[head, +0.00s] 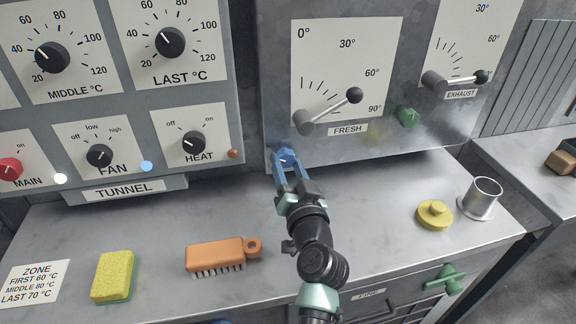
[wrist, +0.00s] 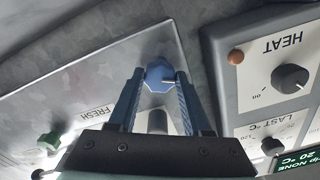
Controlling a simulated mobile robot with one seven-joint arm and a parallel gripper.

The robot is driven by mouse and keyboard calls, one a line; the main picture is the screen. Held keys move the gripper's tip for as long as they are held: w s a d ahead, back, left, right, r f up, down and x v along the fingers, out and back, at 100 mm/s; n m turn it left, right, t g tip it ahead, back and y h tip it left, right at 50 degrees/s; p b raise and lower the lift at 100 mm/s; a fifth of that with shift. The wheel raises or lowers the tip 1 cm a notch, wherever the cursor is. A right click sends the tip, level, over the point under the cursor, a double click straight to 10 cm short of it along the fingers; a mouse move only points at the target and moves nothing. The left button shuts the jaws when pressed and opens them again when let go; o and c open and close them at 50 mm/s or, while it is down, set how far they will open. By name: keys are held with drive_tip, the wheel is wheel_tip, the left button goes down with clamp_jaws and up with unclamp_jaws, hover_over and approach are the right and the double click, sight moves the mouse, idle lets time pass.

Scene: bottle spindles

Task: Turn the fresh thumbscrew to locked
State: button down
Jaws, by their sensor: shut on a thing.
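The fresh thumbscrew, a blue knob (head: 286,157), sits at the lower left of the FRESH scale plate (head: 372,48). In the wrist view the blue knob (wrist: 157,74) lies between my fingertips, with a pale pointer line pointing right in that upside-down picture. My gripper (head: 287,163) reaches up from the bench and is shut on the knob; it also shows in the wrist view (wrist: 159,78). The fingers touch the knob's sides. The fresh lever (head: 332,108) above it points up and right, between 60° and 90°. Any lock marking is not visible.
A green thumbscrew (head: 407,117) and the EXHAUST lever (head: 458,80) are to the right. The TUNNEL panel (head: 120,188) is to the left. On the bench are a sponge (head: 113,275), orange brush (head: 218,254), yellow knobbed disc (head: 434,214) and metal cup (head: 481,199).

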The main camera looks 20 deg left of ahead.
drive_tip(key=m+p, duration=0.1)
drive_tip(key=m, duration=0.5)
drive_tip(key=shift+m, duration=0.3)
drive_tip(key=m+p, duration=0.2)
drive_tip(key=m, duration=0.4)
idle(0.4)
drive_tip(key=shift+c, duration=1.7)
unclamp_jaws()
drive_tip(key=shift+r, duration=0.1)
drive_tip(key=v, duration=1.3)
